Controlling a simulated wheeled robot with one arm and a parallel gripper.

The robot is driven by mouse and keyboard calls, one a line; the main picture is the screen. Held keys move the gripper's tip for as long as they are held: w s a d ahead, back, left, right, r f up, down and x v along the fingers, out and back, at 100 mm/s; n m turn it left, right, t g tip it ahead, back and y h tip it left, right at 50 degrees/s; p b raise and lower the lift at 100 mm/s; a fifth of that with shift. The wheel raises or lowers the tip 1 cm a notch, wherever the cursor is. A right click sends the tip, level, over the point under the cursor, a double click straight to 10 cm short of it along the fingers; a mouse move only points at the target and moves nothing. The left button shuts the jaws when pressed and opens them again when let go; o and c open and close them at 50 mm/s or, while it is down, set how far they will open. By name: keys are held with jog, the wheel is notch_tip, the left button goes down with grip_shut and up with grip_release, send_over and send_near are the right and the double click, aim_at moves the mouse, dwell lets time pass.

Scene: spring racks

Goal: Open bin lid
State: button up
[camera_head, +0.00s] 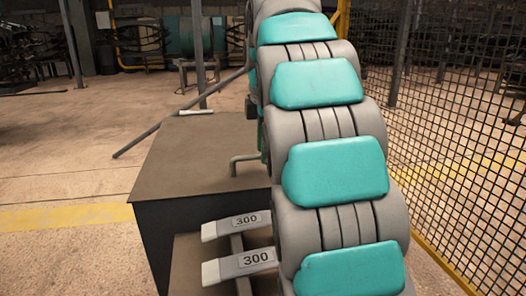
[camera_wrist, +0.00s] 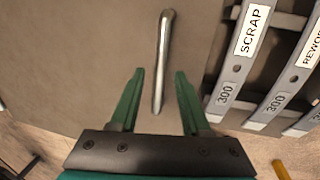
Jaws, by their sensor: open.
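The bin (camera_head: 155,235) is a dark box with a flat brown lid (camera_head: 185,155), which lies level and closed. A bent grey metal handle (camera_head: 240,160) stands on the lid's right part, partly hidden by my arm. In the wrist view the handle (camera_wrist: 164,60) is a shiny bar over the brown lid (camera_wrist: 70,60). My gripper (camera_wrist: 160,73) is open, its green fingers on either side of the bar in the picture. I cannot tell whether they touch it or how far above it they are. My arm hides the gripper in the head view.
Grey rack arms marked 300 (camera_head: 238,226) stick out beside the bin; the wrist view shows them labelled SCRAP (camera_wrist: 252,28) and REWORK (camera_wrist: 308,50), close right of my gripper. A mesh fence (camera_head: 450,150) stands at the right. The floor (camera_head: 70,160) left of the bin is clear.

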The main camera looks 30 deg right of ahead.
jog(key=shift+f, duration=0.15)
grip_shut()
dwell(0.4)
dwell(1.0)
